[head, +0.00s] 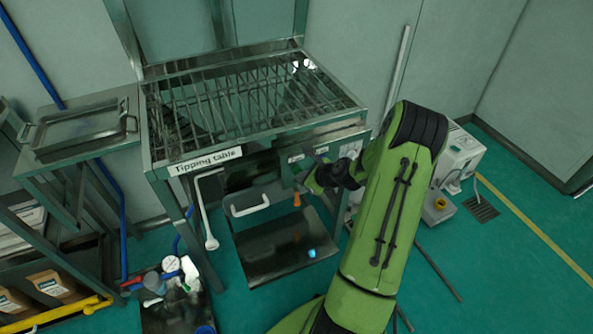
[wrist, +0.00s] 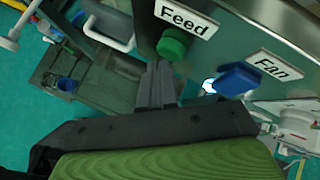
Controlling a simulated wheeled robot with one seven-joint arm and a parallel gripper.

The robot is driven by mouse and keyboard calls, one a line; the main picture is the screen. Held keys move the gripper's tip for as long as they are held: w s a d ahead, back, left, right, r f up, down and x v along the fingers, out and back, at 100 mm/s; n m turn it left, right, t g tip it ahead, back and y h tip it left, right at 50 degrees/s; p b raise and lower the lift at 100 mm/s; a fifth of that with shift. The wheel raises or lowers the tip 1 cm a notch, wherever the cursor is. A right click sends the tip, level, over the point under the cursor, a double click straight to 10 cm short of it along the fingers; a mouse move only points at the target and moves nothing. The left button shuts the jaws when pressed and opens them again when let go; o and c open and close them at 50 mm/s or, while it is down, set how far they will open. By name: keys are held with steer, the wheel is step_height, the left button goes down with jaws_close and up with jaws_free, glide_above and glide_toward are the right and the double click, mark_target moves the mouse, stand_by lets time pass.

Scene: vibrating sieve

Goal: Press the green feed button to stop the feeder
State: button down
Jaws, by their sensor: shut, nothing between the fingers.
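The green feed button (wrist: 172,45) shows in the wrist view, sticking out of a metal panel under the white Feed label (wrist: 186,18). My gripper (wrist: 160,68) has its dark fingers together and empty. In that picture the fingertips sit just below the green button; I cannot tell whether they touch it. In the head view my gripper (head: 304,180) is at the front of the tipping table (head: 335,132), below its front panel. The green button cannot be made out there.
A blue button (wrist: 236,80) with a Fan label (wrist: 274,66) is to the right of the fingers on the same panel. A dark tray (head: 265,262) with a white handle lies below the table. A side bench with a metal tray (head: 85,130) stands at left.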

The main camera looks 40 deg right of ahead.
steer(key=s+a, duration=0.1)
steer(key=s, duration=0.4)
steer(key=shift+s+a, duration=0.35)
steer(key=shift+s, duration=0.05)
steer(key=a+r+n+g+p, duration=0.4)
steer(key=a+r+n+p, duration=0.1)
steer(key=a+r+n, duration=1.3)
steer(key=s+a+r+n+p, duration=0.2)
steer(key=s+a+r+n, duration=0.2)
steer(key=s+r+n, duration=0.3)
steer(key=s+a+r+n+p, duration=0.2)
steer(key=s+r+n, duration=0.4)
steer(key=s+r, duration=0.3)
steer(key=shift+s+a+n, duration=0.4)
steer(key=shift+s+a, duration=0.05)
steer(key=shift+a, duration=0.4)
